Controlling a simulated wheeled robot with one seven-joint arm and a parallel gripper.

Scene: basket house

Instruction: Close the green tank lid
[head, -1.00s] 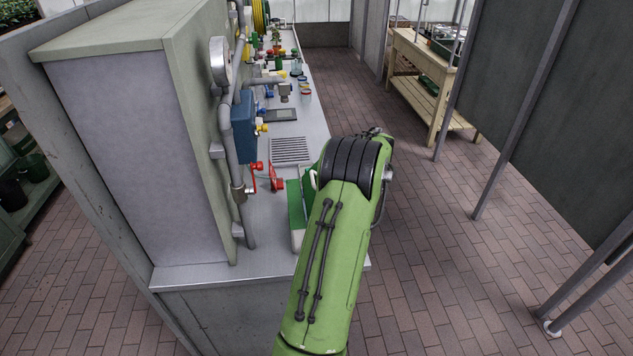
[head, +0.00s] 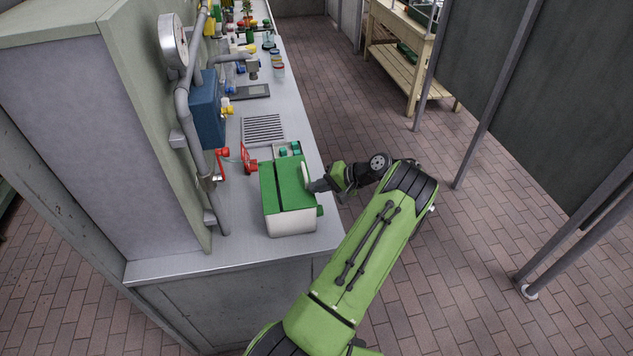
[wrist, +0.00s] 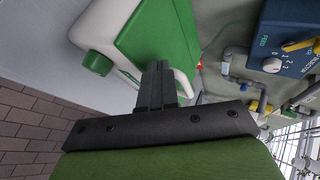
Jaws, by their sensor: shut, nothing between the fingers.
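The tank (head: 291,222) is a white box with a green lid (head: 283,182) on top, standing on the grey counter near its front end. The lid looks flat on the tank in the head view, with a dark line across it. My gripper (head: 312,186) is at the tank's right side, by a white curved handle (head: 305,175). In the wrist view my gripper (wrist: 158,72) is shut and empty, its fingers beside the white handle (wrist: 183,84) and the green lid (wrist: 160,30). I cannot tell whether they touch.
A red valve (head: 249,158) and a grey grate (head: 262,128) lie behind the tank on the counter (head: 240,235). Pipes, a gauge (head: 173,45) and a blue box (head: 208,108) line the wall at left.

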